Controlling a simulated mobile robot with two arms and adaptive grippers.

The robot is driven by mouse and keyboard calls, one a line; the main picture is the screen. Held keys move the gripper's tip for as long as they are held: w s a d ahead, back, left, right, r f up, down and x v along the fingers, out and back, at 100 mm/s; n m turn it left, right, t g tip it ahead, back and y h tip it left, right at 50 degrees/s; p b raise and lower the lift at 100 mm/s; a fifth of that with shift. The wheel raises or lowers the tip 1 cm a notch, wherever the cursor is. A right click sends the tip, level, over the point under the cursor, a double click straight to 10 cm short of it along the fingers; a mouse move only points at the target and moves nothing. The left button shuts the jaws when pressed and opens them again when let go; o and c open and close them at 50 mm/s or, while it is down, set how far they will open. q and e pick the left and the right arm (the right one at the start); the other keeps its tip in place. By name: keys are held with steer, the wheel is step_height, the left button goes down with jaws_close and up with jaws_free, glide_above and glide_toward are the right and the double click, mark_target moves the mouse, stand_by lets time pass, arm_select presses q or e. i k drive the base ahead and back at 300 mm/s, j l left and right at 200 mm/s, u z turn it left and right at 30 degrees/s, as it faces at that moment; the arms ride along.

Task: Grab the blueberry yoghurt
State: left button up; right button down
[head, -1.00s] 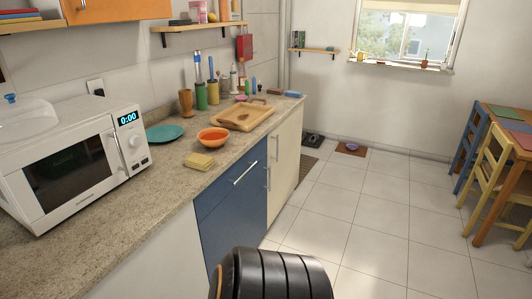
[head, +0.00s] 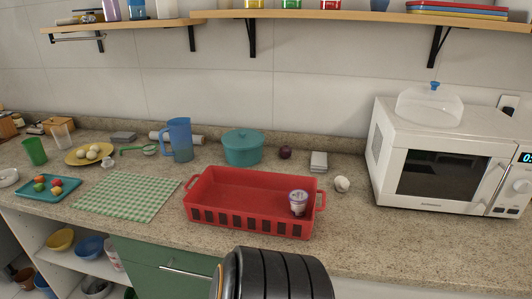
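A small white cup with a purple lid and a dark printed band (head: 298,203), which looks like the yoghurt, stands upright at the right end of a red basket (head: 215,212) on the counter. It appears to be inside the basket, its bottom edge close to the front rim. The label is too small to read. Neither of my grippers shows; only a black ribbed part of my own arm is at the bottom middle.
A microwave (head: 440,160) stands right. A checked cloth (head: 125,197) lies left. A shelf (head: 360,15) runs above. The counter front is clear.

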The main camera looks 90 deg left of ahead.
mark_target(298, 198)
steer(key=u, duration=2.35)
steer(key=j+u, duration=0.1)
